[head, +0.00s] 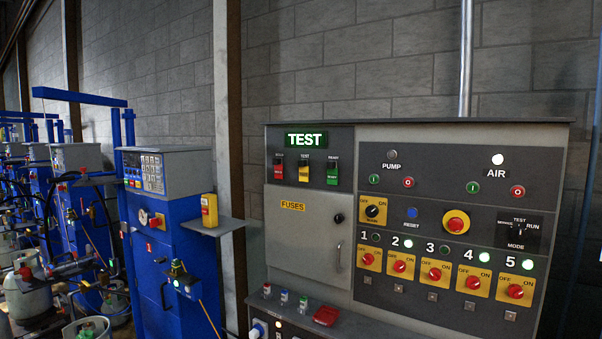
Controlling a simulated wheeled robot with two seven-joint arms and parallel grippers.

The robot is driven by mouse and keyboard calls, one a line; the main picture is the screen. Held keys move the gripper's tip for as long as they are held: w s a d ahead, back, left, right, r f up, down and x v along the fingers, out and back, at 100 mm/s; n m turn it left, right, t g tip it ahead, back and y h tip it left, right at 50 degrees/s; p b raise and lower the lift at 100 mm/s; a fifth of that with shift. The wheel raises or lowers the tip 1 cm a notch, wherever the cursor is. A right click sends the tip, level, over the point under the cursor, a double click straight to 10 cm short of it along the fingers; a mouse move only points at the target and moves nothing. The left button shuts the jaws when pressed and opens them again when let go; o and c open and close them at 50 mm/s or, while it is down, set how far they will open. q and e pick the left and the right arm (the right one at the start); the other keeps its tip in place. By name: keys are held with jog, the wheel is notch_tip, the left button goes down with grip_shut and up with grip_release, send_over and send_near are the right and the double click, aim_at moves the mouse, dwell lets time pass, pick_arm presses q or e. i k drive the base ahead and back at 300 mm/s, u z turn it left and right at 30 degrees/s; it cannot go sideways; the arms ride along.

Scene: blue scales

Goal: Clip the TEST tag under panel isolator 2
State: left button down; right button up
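The yellow TEST tag (303,171) hangs at the upper left of the grey control panel, under a small label reading TEST. A red tag (278,169) hangs to its left and a green tag (332,173) to its right. Isolator 2 (400,265) is a red knob on a yellow OFF/ON plate, second from left in the row of numbered isolators. The lamp (408,244) beside its number is lit. Below it is a small square fitting (397,290) with no tag on it. Neither of my grippers is in view.
A narrow ledge (350,325) below the panel door holds small coloured items and a red object (326,316). A grey door (310,235) marked FUSES lies left of the isolators. Blue scale machines (170,240) and gas cylinders (28,295) stand at left.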

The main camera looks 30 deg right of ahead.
aim_at(303, 168)
jog(key=u, duration=0.55)
jog(key=i, duration=1.25)
jog(key=u, duration=0.35)
jog(key=i, duration=1.1)
jog(key=z, duration=1.4)
jog(key=i, duration=0.95)
jog(key=z, duration=1)
